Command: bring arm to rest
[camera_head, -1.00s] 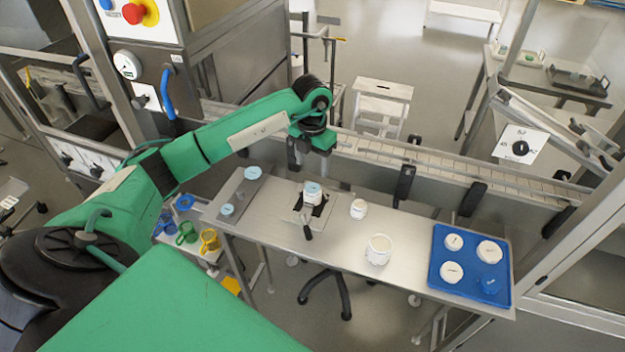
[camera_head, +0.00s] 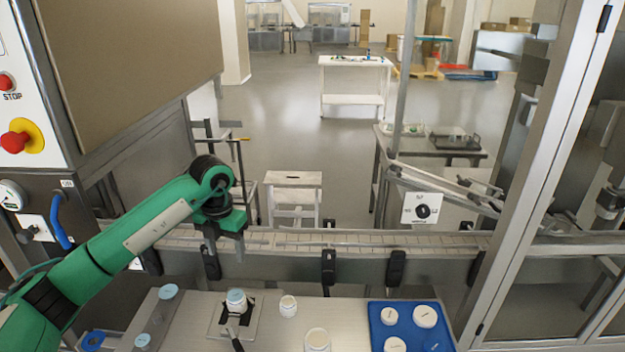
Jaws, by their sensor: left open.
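My left arm, green, reaches in from the left. Its gripper (camera_head: 211,258) points down near the conveyor's front edge, above the back of the steel table (camera_head: 270,335). It is open, with nothing seen between its fingers. A white jar with a blue lid (camera_head: 236,301) stands on a small plate fixture (camera_head: 222,326) on the table, below and right of the gripper and apart from it. My right gripper is out of view.
Two white jars, one small (camera_head: 288,306) and one larger (camera_head: 317,341), stand right of the fixture. A blue tray (camera_head: 377,332) holds several round items. The conveyor (camera_head: 300,241) runs behind the table. A white step stool (camera_head: 294,181) stands beyond it.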

